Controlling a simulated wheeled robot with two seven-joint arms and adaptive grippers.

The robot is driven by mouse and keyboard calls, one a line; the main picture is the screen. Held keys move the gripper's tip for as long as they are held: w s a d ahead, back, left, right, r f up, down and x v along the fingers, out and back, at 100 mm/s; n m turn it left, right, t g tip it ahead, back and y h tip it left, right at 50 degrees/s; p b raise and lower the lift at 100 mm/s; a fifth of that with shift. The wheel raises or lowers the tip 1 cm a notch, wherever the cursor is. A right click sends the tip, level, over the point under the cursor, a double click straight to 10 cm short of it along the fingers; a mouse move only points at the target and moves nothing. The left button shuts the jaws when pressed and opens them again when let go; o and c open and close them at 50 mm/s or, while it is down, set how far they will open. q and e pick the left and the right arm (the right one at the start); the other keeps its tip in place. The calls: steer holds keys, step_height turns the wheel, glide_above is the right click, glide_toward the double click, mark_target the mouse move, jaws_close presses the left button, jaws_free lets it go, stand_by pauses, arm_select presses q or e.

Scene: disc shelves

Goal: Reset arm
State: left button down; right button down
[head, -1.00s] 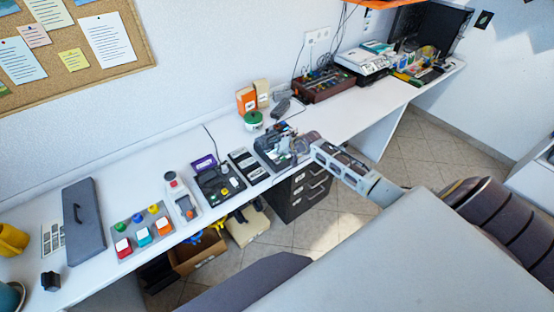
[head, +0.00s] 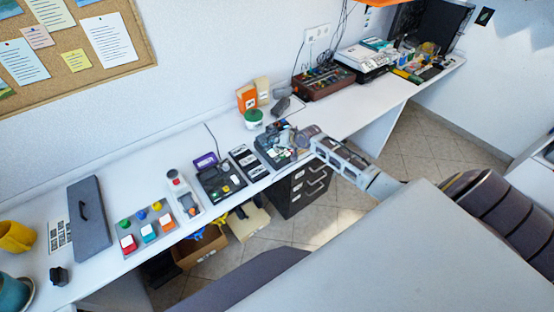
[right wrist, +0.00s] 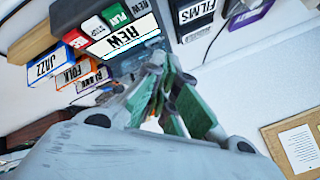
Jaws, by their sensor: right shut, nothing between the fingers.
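My right gripper (head: 300,137) reaches in from the right, over the back part of the long white table (head: 345,117). It also shows in the right wrist view (right wrist: 165,75), with its fingers together and nothing between them. Just beyond the fingers is a dark device (head: 272,143) with red, white and green keys; in the right wrist view a key with the label REW (right wrist: 125,35) is readable. I cannot tell whether the fingertips touch the device. My left gripper is not in view.
Along the table stand a tray of coloured buttons (head: 147,232), a grey case (head: 88,220), a black device (head: 220,181) and a brown box (head: 323,82). Below are drawers (head: 300,190) and a cardboard box (head: 199,247).

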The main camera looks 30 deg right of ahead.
stand_by(0.4)
steer(key=s+a+f+n+g, duration=0.3)
steer(key=s+a+n, duration=0.2)
steer(key=s+a, duration=1)
steer(key=s+a+r+n+g+h, duration=0.1)
steer(key=s+a+r+n, duration=0.1)
steer(key=s+r, duration=0.5)
steer(key=s+a+r+n+g, duration=0.1)
steer(key=s+a+r+n, duration=0.1)
steer(key=s, duration=0.9)
step_height(320, 180, down, 34)
steer(key=s+g+b, duration=0.2)
steer(key=s, duration=0.1)
steer(key=s+d+f, duration=0.2)
steer(key=s+f, duration=0.8)
steer(key=s, duration=0.1)
steer(key=s+d+f+g+b, duration=0.1)
steer(key=s+d+f, duration=0.1)
steer(key=s+f, duration=0.9)
steer(key=shift+f+h, duration=0.25)
steer(key=shift+h, duration=0.05)
